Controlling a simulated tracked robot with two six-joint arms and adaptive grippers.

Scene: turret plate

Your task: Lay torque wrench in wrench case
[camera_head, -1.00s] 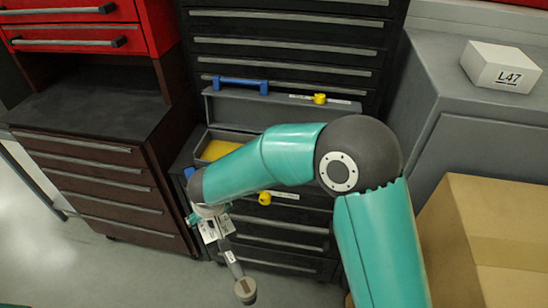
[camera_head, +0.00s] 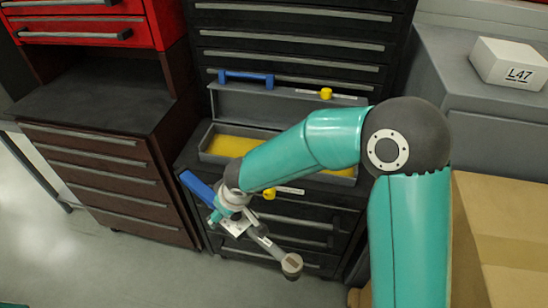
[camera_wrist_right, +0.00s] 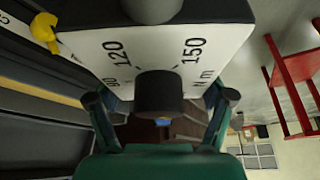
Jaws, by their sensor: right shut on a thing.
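The torque wrench (camera_head: 272,248) has a blue handle at upper left, a grey shaft and a round head at lower right. It slants in the air in front of the drawer cabinet. My right gripper (camera_head: 236,219) is shut on it around mid-length. In the right wrist view, a white scale plate (camera_wrist_right: 190,50) marked 120 and 150 fills the space before my right gripper (camera_wrist_right: 160,105). The wrench case (camera_head: 205,150) stands open on the cabinet, behind and above the gripper, with yellow foam inside. My forearm hides part of its front right. My left gripper is out of view.
The case lid (camera_head: 290,103) stands raised at the back, with a blue carry handle (camera_head: 246,78) and a yellow latch (camera_head: 326,93). A maroon cabinet (camera_head: 95,165) is at left. A cardboard box (camera_head: 500,215) and a white L47 box (camera_head: 508,63) are at right.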

